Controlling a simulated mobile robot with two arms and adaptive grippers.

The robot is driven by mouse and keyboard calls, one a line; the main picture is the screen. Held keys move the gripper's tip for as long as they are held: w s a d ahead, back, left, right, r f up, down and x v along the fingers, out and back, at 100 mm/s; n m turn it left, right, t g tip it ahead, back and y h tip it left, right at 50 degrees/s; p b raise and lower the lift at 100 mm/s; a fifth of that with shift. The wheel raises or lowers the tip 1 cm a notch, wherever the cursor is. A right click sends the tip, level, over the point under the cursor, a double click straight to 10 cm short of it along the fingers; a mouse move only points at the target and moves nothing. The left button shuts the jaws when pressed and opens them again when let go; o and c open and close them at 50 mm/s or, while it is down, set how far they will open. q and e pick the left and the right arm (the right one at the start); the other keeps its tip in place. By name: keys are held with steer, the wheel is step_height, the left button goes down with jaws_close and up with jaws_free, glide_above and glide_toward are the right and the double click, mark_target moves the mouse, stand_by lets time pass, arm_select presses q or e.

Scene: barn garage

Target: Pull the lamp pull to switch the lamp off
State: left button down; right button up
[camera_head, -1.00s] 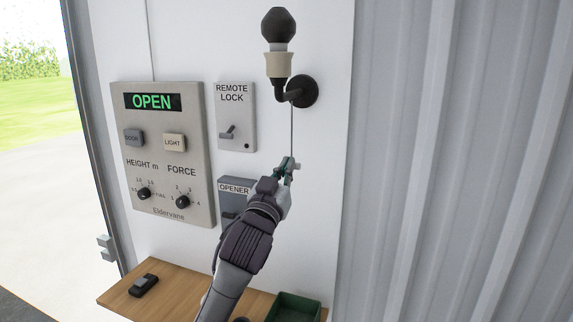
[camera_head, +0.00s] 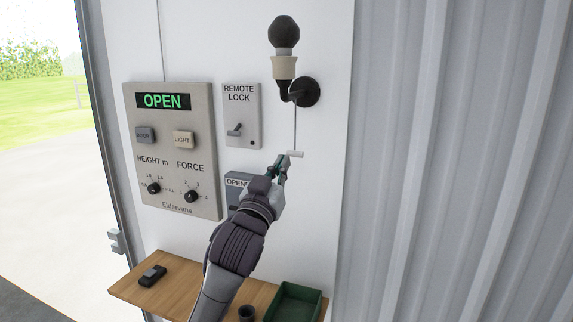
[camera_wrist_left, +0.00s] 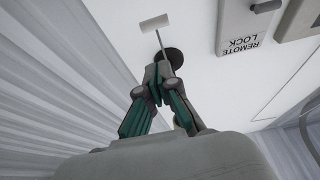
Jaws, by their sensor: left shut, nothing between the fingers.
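The lamp (camera_head: 285,68) is on the white wall panel, with a dark round bulb in a cream socket on a black bracket. The bulb looks dark. A thin cord hangs from the bracket and ends in a small white pull handle (camera_head: 295,154). My left gripper (camera_head: 283,160) is shut and empty, its tips just left of and below the handle. In the left wrist view the handle (camera_wrist_left: 154,23) shows beyond the fingertips, apart from them, with the gripper (camera_wrist_left: 152,88) below it. My right gripper is not in view.
A control panel (camera_head: 180,125) reading OPEN, a remote lock switch plate (camera_head: 241,110) and a partly hidden opener box (camera_head: 235,180) are left of the cord. Below, a wooden shelf (camera_head: 185,290) holds a small black remote (camera_head: 152,275), a dark cup (camera_head: 246,313) and a green tray (camera_head: 314,300).

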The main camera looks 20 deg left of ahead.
arm_select(q)
steer(key=s+f+g+b, duration=0.1)
steer(key=s+f+g, duration=0.3)
steer(key=f, duration=0.7)
steer(key=s+f+g, duration=0.2)
steer(key=s+f, duration=0.4)
steer(key=f, duration=0.4)
steer(key=s+f+g+b, duration=0.1)
steer(key=s+f+g, duration=0.25)
steer(key=f, duration=0.75)
steer(key=s+f+m+g, duration=0.1)
steer(key=s+f+g, duration=0.3)
steer(key=s+f, duration=0.6)
steer(key=s+f+m+g, duration=0.1)
steer(key=s+f+g, duration=0.45)
steer(key=s, duration=0.85)
step_height(320, 180, down, 28)
steer(key=s+r+b, duration=0.1)
steer(key=b, duration=0.1)
steer(key=s+a+f+g+b, duration=0.1)
steer(key=s+a+f+g, duration=0.1)
steer(key=s+f, duration=1.5)
steer(key=shift+a+f+y, duration=0.4)
steer(key=shift+f, duration=0.5)
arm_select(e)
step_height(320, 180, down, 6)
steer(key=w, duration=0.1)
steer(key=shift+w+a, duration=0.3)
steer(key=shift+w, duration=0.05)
